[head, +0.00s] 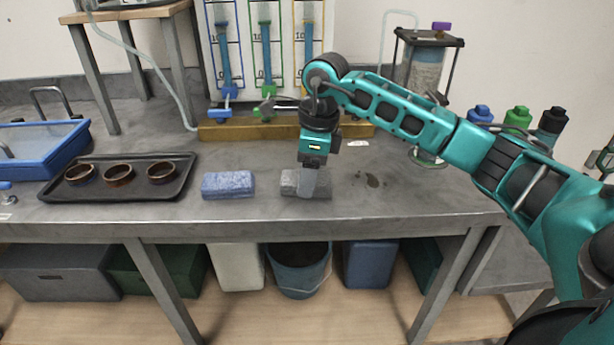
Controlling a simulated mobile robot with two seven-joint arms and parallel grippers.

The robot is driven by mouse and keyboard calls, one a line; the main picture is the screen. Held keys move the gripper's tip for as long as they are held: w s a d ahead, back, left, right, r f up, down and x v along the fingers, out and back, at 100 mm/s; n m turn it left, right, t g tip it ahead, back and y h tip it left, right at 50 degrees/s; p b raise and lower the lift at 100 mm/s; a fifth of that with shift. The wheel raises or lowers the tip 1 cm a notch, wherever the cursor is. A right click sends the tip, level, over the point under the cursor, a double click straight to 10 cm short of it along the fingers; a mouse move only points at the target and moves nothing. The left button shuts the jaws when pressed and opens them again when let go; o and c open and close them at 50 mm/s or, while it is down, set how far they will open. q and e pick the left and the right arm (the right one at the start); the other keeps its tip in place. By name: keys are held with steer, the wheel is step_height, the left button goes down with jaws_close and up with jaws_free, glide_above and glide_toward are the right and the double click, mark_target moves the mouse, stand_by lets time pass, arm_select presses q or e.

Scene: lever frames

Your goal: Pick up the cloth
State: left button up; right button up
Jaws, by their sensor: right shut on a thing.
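My left gripper is not in view.
A blue sponge-like block (228,184) lies just left of the cloth. A black tray (120,191) with three brown dishes is farther left, beside a blue box (40,150). A wooden-based lever frame (285,130) stands behind. A dark wet patch (372,180) is to the right.

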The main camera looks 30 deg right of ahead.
arm_select(q)
steer(key=p, duration=0.1)
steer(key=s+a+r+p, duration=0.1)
steer(key=p, duration=0.1)
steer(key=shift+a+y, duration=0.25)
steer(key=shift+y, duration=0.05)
arm_select(e)
step_height(320, 180, up, 20)
steer(key=o, duration=0.5)
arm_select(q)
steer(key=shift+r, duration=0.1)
arm_select(e)
steer(key=shift+f, duration=0.15)
steer(key=c, duration=0.4)
